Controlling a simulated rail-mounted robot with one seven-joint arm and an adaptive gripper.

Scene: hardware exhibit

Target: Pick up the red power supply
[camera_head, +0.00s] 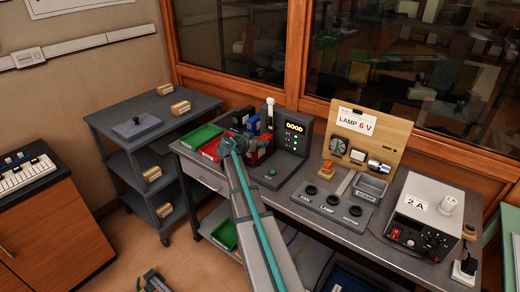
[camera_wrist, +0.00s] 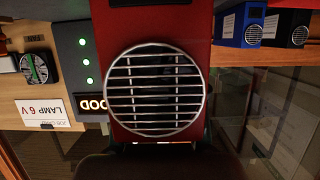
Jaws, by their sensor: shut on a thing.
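The red power supply (camera_wrist: 155,30) fills the middle of the wrist view, with its round silver fan grille facing the camera. In the head view its red body (camera_head: 262,153) shows just right of my gripper (camera_head: 246,145), beside the dark display unit. My gripper is shut on the red power supply. Its fingers are mostly hidden behind the case and a dark shape at the bottom of the wrist view. I cannot tell whether the supply touches the bench.
A blue supply (camera_wrist: 241,25) and a black supply (camera_wrist: 287,28) stand nearby. The display unit (camera_head: 292,140) is close on the right. Green (camera_head: 202,136) and red (camera_head: 211,148) trays lie to the left. A window runs behind the bench.

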